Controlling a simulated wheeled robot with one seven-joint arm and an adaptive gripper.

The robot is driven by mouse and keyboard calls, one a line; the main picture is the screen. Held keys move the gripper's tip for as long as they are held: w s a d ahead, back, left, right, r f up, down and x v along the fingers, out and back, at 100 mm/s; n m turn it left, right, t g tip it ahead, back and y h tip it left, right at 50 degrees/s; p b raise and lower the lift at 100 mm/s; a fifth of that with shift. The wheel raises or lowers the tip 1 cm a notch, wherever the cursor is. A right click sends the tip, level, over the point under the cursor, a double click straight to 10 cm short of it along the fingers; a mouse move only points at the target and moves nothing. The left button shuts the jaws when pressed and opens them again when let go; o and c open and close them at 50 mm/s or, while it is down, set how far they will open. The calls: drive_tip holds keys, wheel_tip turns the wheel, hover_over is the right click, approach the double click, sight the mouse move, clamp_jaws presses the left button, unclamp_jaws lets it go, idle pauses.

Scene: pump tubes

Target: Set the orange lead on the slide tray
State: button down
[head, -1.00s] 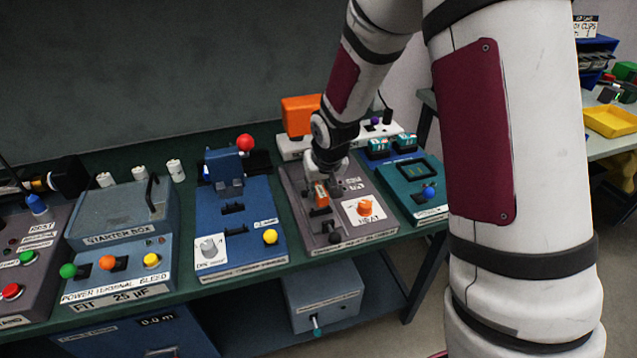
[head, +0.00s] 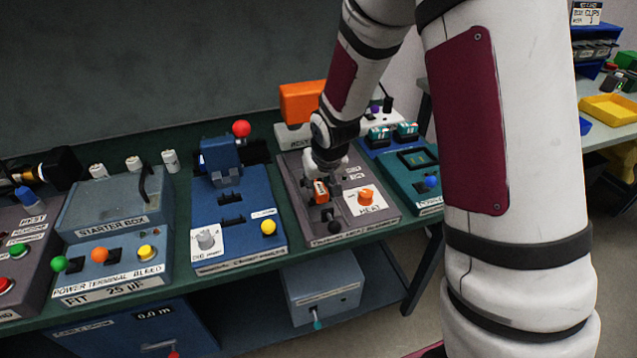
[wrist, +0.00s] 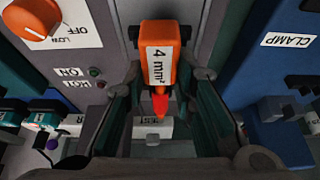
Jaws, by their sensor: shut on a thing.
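The orange lead (wrist: 158,50) is a blocky orange piece marked "4 mm²" with a red pointed tip. It is between the two fingers of my gripper (wrist: 160,82) in the wrist view. In the head view, my gripper (head: 324,184) is low over the grey heat unit (head: 363,221), with the orange lead (head: 319,191) at its fingers. The gripper is shut on the lead. Whether the lead touches the unit is hard to tell. I cannot clearly make out a slide tray in either view.
The blue clamp unit (head: 235,246) stands left of the heat unit, and a teal unit (head: 418,171) stands right of it. An orange knob (head: 366,196) sits close beside the gripper. A starter box (head: 107,207) is farther left. A yellow tray (head: 612,108) lies on the far right table.

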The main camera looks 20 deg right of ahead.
drive_tip(key=shift+s+f, duration=0.45)
drive_tip(key=shift+f, duration=0.1)
drive_tip(key=c, duration=1.2)
unclamp_jaws()
drive_tip(key=shift+f, duration=0.1)
drive_tip(key=shift+c, duration=0.2)
drive_tip(key=shift+w, duration=0.1)
drive_tip(key=shift+r, duration=0.2)
drive_tip(key=shift+r, duration=0.4)
drive_tip(key=v, duration=1.1)
drive_tip(key=shift+r, duration=0.25)
drive_tip(key=s+r+p, duration=0.1)
drive_tip(key=s+r, duration=0.6)
drive_tip(key=s, duration=0.6)
drive_tip(key=s+r+p, duration=0.1)
drive_tip(key=s+r, duration=0.7)
drive_tip(key=s, duration=0.6)
drive_tip(key=shift+d+g+p, duration=0.15)
drive_tip(key=shift+g+p, duration=0.15)
drive_tip(key=shift+s+r, duration=0.1)
drive_tip(key=shift+r, duration=0.05)
